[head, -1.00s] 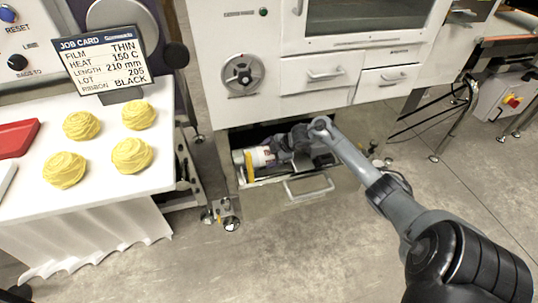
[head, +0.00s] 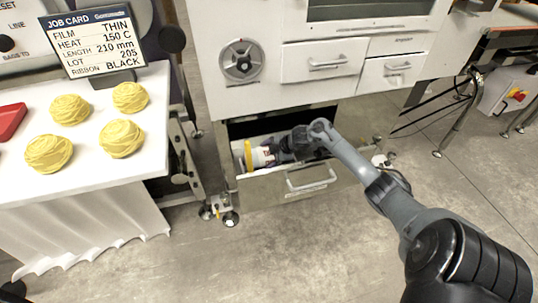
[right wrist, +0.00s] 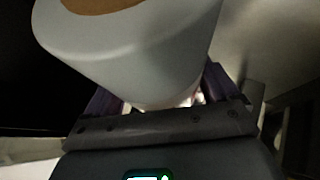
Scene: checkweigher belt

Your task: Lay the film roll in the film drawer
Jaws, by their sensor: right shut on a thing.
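The film roll (head: 263,157) is white with printed marks and lies sideways in the left part of the open film drawer (head: 262,190). My right gripper (head: 284,149) is shut on the roll's right end and reaches into the drawer. In the right wrist view the pale roll (right wrist: 130,55) sits between the fingers, with a brown core showing at its top end. Whether the roll touches the drawer floor cannot be told. My left gripper is not in view.
A yellow upright piece (head: 248,155) stands at the drawer's left side. The drawer handle (head: 313,178) sticks out in front. The white cabinet (head: 260,95) hangs over the drawer's back. A white table (head: 100,175) with yellow noodle nests and a job card stands left.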

